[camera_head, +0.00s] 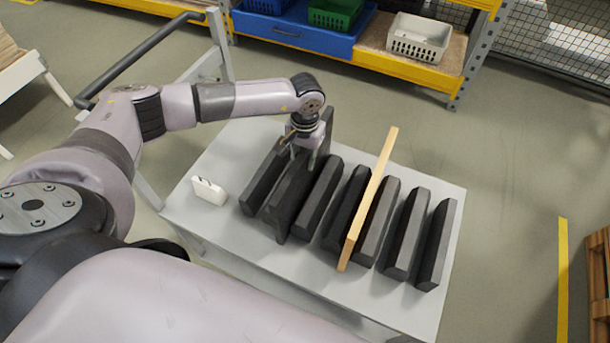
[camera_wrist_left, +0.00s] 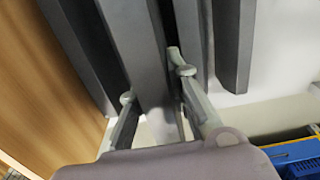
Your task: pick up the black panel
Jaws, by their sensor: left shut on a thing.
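The black panel (camera_head: 284,212) stands on edge among the dark blocks at the left part of the grey table. My left gripper (camera_head: 306,152) is above it, pointing down, with its fingers on either side of its upper edge. In the left wrist view, the two fingers (camera_wrist_left: 156,88) are closed against the two sides of the dark panel (camera_wrist_left: 148,65). The panel's lower part is hidden between the blocks, so I cannot tell whether it touches the table. My right gripper is in neither view.
Several dark upright blocks (camera_head: 318,199) stand in a row on the table (camera_head: 225,155). A light wooden panel (camera_head: 374,190) stands between blocks to the right. A small white object (camera_head: 208,190) lies at the left.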

